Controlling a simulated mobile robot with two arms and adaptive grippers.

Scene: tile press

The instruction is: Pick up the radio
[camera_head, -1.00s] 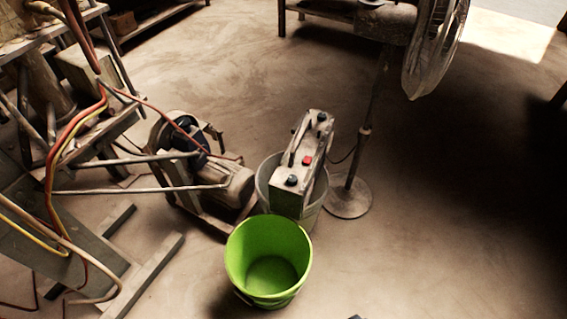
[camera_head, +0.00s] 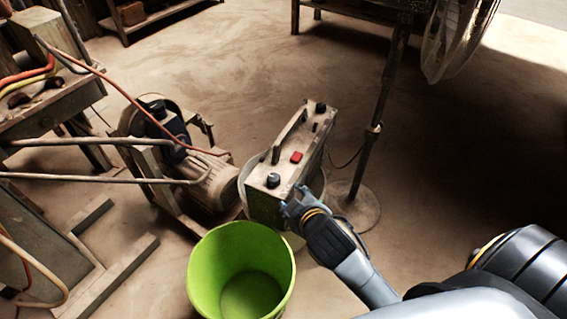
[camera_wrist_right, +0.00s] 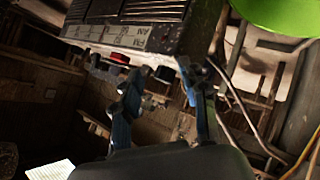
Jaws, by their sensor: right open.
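The radio (camera_head: 293,160) is a worn grey box with a carry handle, black knobs and a red button on top. My right gripper (camera_head: 294,204) is at the radio's near right end, close to a black knob. Its jaws are open. In the right wrist view, the radio (camera_wrist_right: 135,38) with its scale strip and red button lies just beyond the parted fingers (camera_wrist_right: 160,75). I cannot tell whether they touch it. My left gripper is not in view.
A green bucket (camera_head: 203,268) stands in front of the grey one. A motor machine (camera_head: 190,180) with rods and cables is to the left. A standing fan (camera_head: 375,125) is close behind on the right.

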